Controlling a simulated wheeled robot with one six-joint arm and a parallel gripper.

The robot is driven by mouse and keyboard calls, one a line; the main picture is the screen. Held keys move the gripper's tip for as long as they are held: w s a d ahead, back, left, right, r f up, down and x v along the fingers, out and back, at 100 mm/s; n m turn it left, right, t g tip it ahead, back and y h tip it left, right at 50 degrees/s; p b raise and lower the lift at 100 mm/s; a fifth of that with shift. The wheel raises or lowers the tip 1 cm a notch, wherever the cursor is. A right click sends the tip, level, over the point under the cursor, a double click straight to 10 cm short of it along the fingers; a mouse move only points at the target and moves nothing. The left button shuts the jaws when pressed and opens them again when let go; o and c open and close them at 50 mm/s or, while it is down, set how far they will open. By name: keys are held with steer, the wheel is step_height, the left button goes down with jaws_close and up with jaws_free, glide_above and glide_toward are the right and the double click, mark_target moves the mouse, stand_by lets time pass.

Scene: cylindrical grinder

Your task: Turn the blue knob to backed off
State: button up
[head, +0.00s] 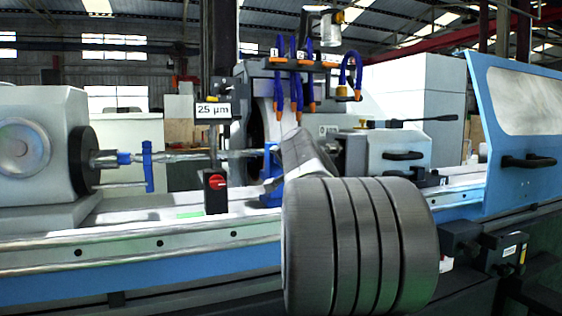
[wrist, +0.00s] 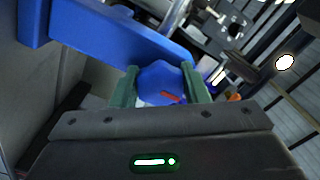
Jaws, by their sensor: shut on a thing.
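The blue knob (wrist: 158,76) shows in the wrist view, with a short red mark on its face. My gripper (wrist: 163,88) has its two green fingers on either side of the knob and is shut on it. A blue arm or bracket (wrist: 110,36) lies just behind the knob, running to the upper left. In the head view my own arm hides the gripper and the knob. A blue support (head: 272,190) shows just left of my arm there.
A headstock (head: 40,145) stands at the left, with a shaft (head: 185,156) running right. A red switch on a dark post (head: 215,185) and a 25 µm display (head: 213,111) stand left of my arm. Blue-and-orange hoses (head: 295,85) hang above. A blue door (head: 515,125) is at the right.

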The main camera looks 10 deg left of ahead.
steer(key=o, duration=1)
steer(key=v, duration=1.3)
steer(key=shift+s+d+b, duration=0.25)
steer(key=shift+s+b, duration=0.1)
steer(key=x, duration=1.4)
steer(key=shift+p, duration=0.35)
steer(key=shift+s+d, duration=0.1)
